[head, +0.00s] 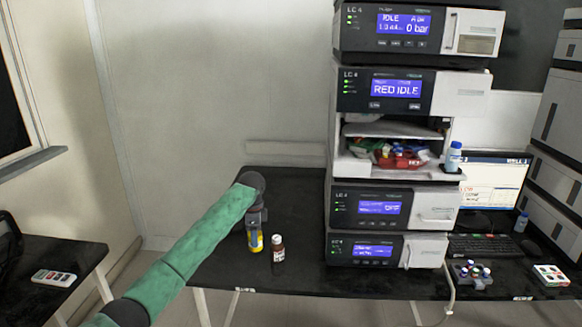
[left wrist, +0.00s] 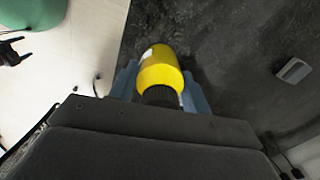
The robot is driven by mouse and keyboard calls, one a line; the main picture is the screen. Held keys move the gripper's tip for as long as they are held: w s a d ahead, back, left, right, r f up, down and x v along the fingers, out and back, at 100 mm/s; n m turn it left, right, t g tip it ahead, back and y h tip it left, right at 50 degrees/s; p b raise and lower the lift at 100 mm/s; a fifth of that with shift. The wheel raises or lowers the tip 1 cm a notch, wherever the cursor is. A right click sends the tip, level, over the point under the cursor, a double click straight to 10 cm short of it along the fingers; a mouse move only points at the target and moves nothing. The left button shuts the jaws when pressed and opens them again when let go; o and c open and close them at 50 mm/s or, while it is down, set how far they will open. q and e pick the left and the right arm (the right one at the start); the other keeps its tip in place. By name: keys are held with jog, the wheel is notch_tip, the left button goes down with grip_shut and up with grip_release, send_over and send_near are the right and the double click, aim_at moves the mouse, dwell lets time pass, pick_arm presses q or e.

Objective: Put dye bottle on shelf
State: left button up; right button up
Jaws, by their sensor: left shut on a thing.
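A yellow bottle (head: 254,243) with a dark cap is in my left gripper (head: 254,226), near the front left of the black bench. The left wrist view shows the yellow bottle (left wrist: 161,68), cap toward the camera, between the blue-grey fingers of my left gripper (left wrist: 160,88), which is shut on it. I cannot tell whether its base touches the bench. The shelf (head: 362,167) is the open bay in the instrument stack, to the right and higher up. A dark pronged shape (left wrist: 12,52) at the left wrist view's left edge may be my right gripper; its state is unclear.
A brown bottle (head: 277,250) stands close right of the yellow one. The bay's left end looks freer. A keyboard (head: 485,246) lies right.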

pick_arm(q)
jog(key=n, duration=0.2)
jog(key=shift+n, duration=0.4)
jog(key=shift+s+d+r+n, duration=0.15)
jog(key=shift+d+r+n, duration=0.1)
jog(key=shift+n, duration=0.45)
jog(key=s+d+r+n, duration=0.5)
jog(key=s+r+n, duration=0.45)
jog(key=n, duration=0.25)
jog(key=s+a+f, duration=0.4)
jog(key=s+f, duration=0.2)
jog(key=s, duration=0.4)
jog(key=s+a+f, duration=0.5)
jog(key=s+f, duration=0.2)
jog(key=s, duration=0.4)
jog(key=shift+s+a+f, duration=0.15)
jog(key=shift+s+f, duration=0.05)
jog(key=shift+s, duration=0.05)
